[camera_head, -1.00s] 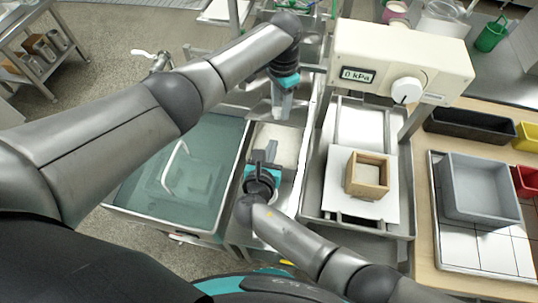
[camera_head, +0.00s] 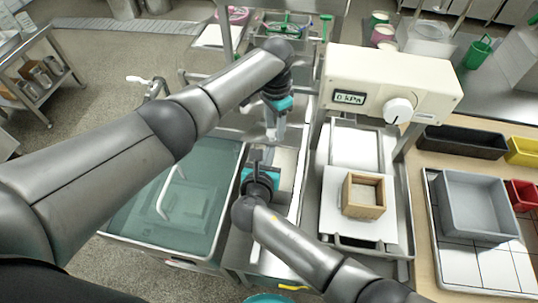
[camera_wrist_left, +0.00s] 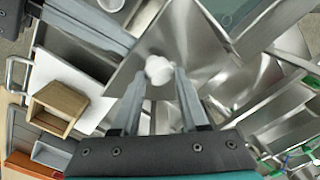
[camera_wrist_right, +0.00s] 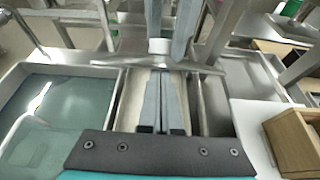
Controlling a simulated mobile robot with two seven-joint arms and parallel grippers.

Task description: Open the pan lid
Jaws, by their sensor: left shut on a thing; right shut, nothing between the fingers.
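The pan lid is a thin shiny metal plate. It shows nearly edge-on in the right wrist view (camera_wrist_right: 190,67) and from above in the left wrist view (camera_wrist_left: 215,55). Its white knob (camera_wrist_left: 158,70) is between the fingertips of my left gripper (camera_wrist_left: 155,80), which is shut on it. The lid appears raised over the pan (camera_wrist_right: 132,100), whose pale inside shows below. My left gripper (camera_head: 272,137) reaches in from above. My right gripper (camera_head: 257,158) is shut and empty above the pan, with its fingertips close to the lid; contact cannot be told.
A water-filled basin (camera_head: 130,215) stands left of the pan. To the right, a wooden frame (camera_head: 364,194) sits on a white board under a cream machine with a gauge (camera_head: 349,98). A grey bin (camera_head: 478,205) is farther right. Metal posts stand close around the arms.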

